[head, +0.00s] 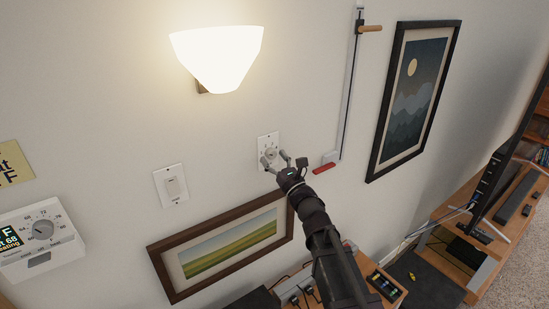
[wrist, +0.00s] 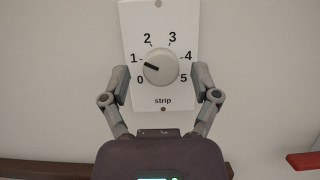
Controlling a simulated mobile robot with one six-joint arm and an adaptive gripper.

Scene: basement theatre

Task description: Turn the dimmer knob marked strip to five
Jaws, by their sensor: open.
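The dimmer plate marked strip (wrist: 163,101) is white and fixed to the wall, and it also shows in the head view (head: 267,138). Its round, pale knob (wrist: 165,70) has a dark pointer aimed left and slightly up, between 0 and 1 and nearer 1. The dial numbers run from 0 at lower left over the top to 5 at lower right. My gripper (wrist: 161,75) is open, with one finger on each side of the knob and a clear gap to it. It is in front of the plate in the head view (head: 275,158).
A light switch (head: 173,186) and a thermostat (head: 42,231) are on the wall to the left. A lit wall lamp (head: 217,55) is above. A framed landscape (head: 160,263) hangs below the plate. A red piece (head: 324,169) is just right of my gripper.

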